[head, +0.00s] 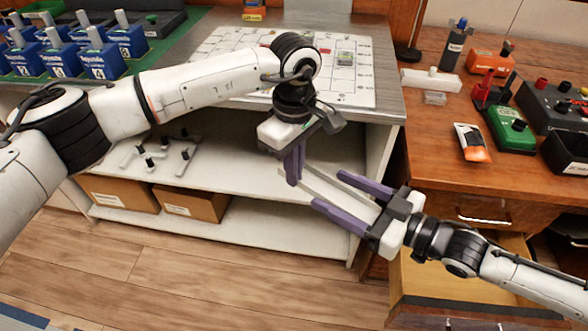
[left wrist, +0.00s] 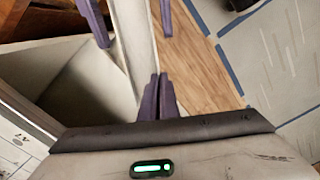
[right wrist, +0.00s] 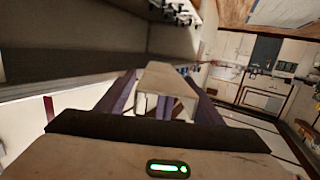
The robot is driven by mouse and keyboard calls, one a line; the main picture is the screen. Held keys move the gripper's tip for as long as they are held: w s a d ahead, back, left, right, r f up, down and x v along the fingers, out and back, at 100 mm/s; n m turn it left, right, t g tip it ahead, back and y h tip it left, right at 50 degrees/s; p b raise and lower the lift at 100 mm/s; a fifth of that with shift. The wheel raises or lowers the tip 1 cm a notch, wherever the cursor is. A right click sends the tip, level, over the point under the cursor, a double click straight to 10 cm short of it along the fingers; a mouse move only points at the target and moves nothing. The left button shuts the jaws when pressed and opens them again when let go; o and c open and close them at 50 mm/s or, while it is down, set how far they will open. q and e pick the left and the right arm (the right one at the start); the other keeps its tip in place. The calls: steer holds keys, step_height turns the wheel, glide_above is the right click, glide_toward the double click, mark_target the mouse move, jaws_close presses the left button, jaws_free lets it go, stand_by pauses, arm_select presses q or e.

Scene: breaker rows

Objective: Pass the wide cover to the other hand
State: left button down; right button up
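The wide cover (head: 345,195) is a long pale channel-shaped strip held in the air in front of the white shelf unit. My left gripper (head: 293,180) points down and its fingers are nearly together on the cover's far end. In the left wrist view the cover (left wrist: 135,40) runs away from those fingers. My right gripper (head: 328,189) reaches in from the right with its fingers wide apart, one on each side of the cover. In the right wrist view the cover (right wrist: 168,78) lies between the open fingers, with gaps visible on both sides.
Behind is a workbench with a white marked board (head: 350,90) and blue breaker blocks (head: 85,62) at the left. Below it, the shelf (head: 240,160) holds small grey parts and cardboard boxes (head: 195,203). At right, a wooden desk (head: 430,130) carries tools above an open drawer (head: 440,285).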

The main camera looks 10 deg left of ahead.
steer(key=v, duration=1.2)
steer(key=s+a+f+m+t+h, duration=0.1)
steer(key=s+a+f+m+h, duration=0.15)
steer(key=f, duration=0.35)
steer(key=s+a+f+m+t+h, duration=0.1)
steer(key=a+f+t+h, duration=0.15)
steer(key=f, duration=0.25)
steer(key=s+d+f+m+g+h, duration=0.3)
steer(key=s+d+f+m+h, duration=0.2)
steer(key=s+f, duration=0.4)
step_height(320, 180, down, 4)
steer(key=shift+s+d+r+m+g+h, duration=0.1)
steer(key=shift+s+d+m+g+h, duration=0.1)
steer(key=shift+d+m+g+h, duration=0.3)
steer(key=shift+d, duration=0.2)
